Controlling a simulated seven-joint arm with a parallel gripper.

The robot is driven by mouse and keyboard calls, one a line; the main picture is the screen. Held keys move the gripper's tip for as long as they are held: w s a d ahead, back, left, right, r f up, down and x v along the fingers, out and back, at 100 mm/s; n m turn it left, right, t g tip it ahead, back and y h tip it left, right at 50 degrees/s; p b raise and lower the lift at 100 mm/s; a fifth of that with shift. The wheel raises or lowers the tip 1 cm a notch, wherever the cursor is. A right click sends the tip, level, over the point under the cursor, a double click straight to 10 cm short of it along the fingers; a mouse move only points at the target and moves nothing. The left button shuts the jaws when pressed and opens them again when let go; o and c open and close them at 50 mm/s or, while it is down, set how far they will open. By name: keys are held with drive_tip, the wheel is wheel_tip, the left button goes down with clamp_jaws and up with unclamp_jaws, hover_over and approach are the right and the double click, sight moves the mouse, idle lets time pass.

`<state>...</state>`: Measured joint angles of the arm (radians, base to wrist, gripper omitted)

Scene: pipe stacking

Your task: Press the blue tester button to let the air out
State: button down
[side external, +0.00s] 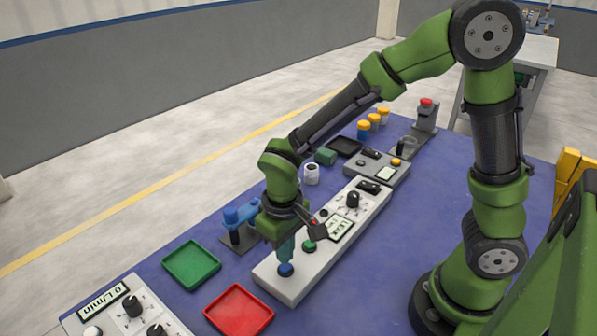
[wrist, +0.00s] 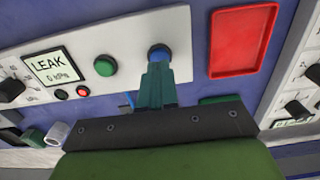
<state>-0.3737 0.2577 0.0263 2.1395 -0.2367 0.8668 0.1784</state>
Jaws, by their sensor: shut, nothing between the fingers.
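The blue button (side external: 286,270) is at the near end of a long white tester panel (side external: 292,289). It also shows in the wrist view (wrist: 159,51), just beyond my fingertips. My gripper (side external: 286,261) is shut and empty, pointing down, with its fingertips at the blue button. They look to be touching it or just above it; I cannot tell whether it is pressed. A green button (side external: 309,247) sits beside it on the same panel. The tester's display (wrist: 49,65) reads LEAK and 0 kPa.
A red tray (side external: 239,310) and a green tray (side external: 191,265) lie near the tester. A blue fixture (side external: 240,215) stands close behind my gripper. A second white panel with knobs (side external: 128,312) is at the near left. Blue table surface shows between them.

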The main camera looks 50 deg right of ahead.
drive_tip(key=shift+r, duration=2.2)
drive_tip(key=shift+s+f, duration=0.15)
drive_tip(key=s+d+r+m+t+y, duration=0.1)
drive_tip(key=s+d+r+m+t, duration=0.1)
drive_tip(key=d+r, duration=0.3)
drive_tip(key=s+d+r+m+t+y, duration=0.1)
drive_tip(key=s+d+r+t, duration=0.3)
drive_tip(key=r, duration=0.4)
drive_tip(key=shift+s+d+r+m+t, duration=0.2)
drive_tip(key=shift+s+d+m+t, duration=0.2)
drive_tip(key=shift+s+m+t, duration=0.15)
